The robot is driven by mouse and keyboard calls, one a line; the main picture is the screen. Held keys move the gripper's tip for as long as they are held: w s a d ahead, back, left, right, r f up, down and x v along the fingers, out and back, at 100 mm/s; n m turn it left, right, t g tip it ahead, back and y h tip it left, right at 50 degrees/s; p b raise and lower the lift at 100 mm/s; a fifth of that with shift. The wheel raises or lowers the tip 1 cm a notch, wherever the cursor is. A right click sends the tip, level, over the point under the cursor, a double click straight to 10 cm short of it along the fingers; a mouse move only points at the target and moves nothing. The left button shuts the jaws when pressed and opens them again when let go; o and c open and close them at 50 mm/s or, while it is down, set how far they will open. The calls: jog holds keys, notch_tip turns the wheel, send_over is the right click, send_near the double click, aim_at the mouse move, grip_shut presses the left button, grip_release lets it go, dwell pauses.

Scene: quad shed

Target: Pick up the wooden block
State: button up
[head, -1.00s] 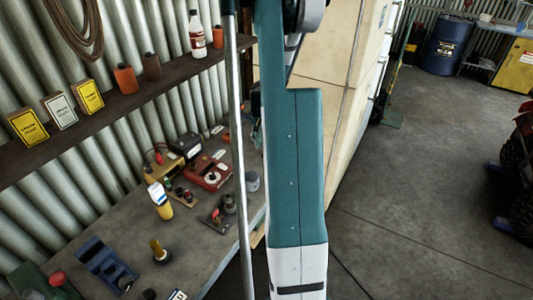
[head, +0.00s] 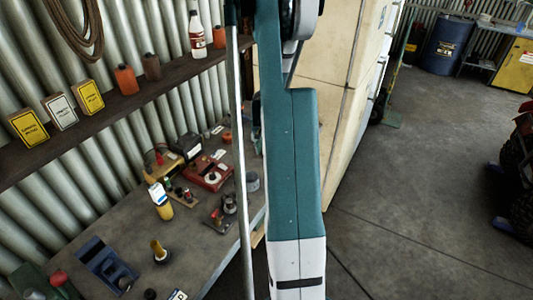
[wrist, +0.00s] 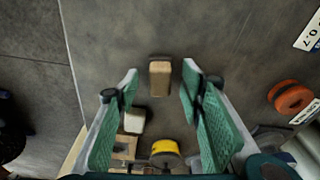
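The wooden block (wrist: 160,79) is a small tan block with a darker far end, lying on a grey surface in the wrist view. My gripper (wrist: 160,70) is open, with a green-padded finger on each side of the block in the picture. Clear gaps show between the block and both fingers. I cannot tell how far above the surface the fingertips are. In the head view my arm covers the middle, the gripper is not visible, and I cannot make out the block for certain.
In the wrist view, a white-topped item (wrist: 135,121) and a yellow-and-black item (wrist: 165,150) lie nearer the gripper base. An orange ring (wrist: 290,97) lies right. The head view shows a cluttered workbench (head: 205,262), a shelf (head: 105,118) above it and open floor (head: 425,180).

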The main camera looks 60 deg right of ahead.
jog(key=shift+f, duration=0.45)
dwell(0.3)
jog(key=c, duration=0.9)
